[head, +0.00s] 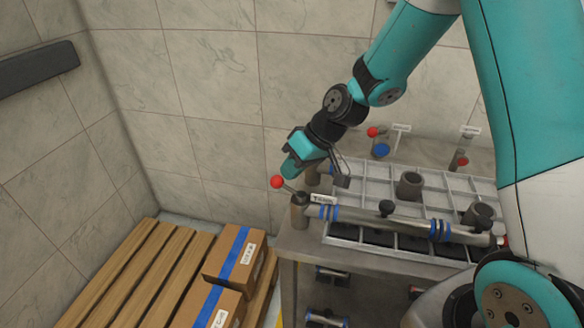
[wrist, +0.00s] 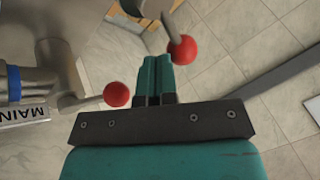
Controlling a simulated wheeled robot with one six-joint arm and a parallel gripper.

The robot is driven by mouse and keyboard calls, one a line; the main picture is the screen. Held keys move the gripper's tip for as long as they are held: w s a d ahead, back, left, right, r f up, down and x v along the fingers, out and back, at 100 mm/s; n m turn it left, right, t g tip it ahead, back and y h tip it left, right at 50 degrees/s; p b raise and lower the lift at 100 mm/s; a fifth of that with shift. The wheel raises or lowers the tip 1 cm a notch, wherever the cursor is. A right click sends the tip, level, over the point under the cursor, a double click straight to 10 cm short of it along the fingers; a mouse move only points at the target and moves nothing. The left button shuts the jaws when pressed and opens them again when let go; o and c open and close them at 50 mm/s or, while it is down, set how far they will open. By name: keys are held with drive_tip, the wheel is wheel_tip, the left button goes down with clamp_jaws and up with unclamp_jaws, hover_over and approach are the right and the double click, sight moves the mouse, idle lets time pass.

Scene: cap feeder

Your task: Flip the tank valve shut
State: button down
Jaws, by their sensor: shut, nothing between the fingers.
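My gripper (head: 288,172) is shut and empty, with its teal fingers (wrist: 157,75) together. In the head view its tip is just above a red ball knob (head: 277,182), on a grey lever from the front pipe's left end post (head: 300,212). The wrist view shows two red knobs on levers. One knob (wrist: 117,94) is left of the fingers, near a label (wrist: 22,113) reading MAIN. The other knob (wrist: 183,49) is beyond the fingers to the right. Contact is unclear.
A bench (head: 298,242) carries a divided tray (head: 352,168) with dark cups and the front pipe (head: 365,217). Other red knobs (head: 372,132) stand at the back. Cardboard boxes (head: 232,255) lie on a wooden pallet (head: 125,262) at left. A tiled wall stands behind.

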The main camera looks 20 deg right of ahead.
sight(278, 179)
drive_tip(key=shift+a+n+g, duration=0.3)
drive_tip(key=shift+n+g, duration=0.1)
drive_tip(key=shift+n, duration=0.3)
drive_tip(key=a+n+g, duration=0.1)
drive_tip(key=n, duration=0.1)
drive_tip(key=n+g, duration=0.1)
drive_tip(key=n, duration=0.1)
drive_tip(key=s+a+n+g+p, duration=0.1)
drive_tip(key=n, duration=0.1)
drive_tip(key=shift+a+g, duration=0.3)
drive_tip(key=shift+g, duration=0.1)
drive_tip(key=n, duration=0.1)
drive_tip(key=s+n+g, duration=0.1)
drive_tip(key=n, duration=0.1)
drive_tip(key=a+n+g+h, duration=0.1)
drive_tip(key=shift+s+a+n, duration=0.1)
drive_tip(key=shift+s+n, duration=0.2)
drive_tip(key=shift+s+a+n+g+h+b, duration=0.1)
drive_tip(key=shift+s+n+g+h+b, duration=0.2)
drive_tip(key=shift+n, duration=0.3)
drive_tip(key=shift+s+a+n+g+h+b, duration=0.1)
drive_tip(key=shift+s+n+g+h+b, duration=0.15)
drive_tip(key=shift+n, duration=0.35)
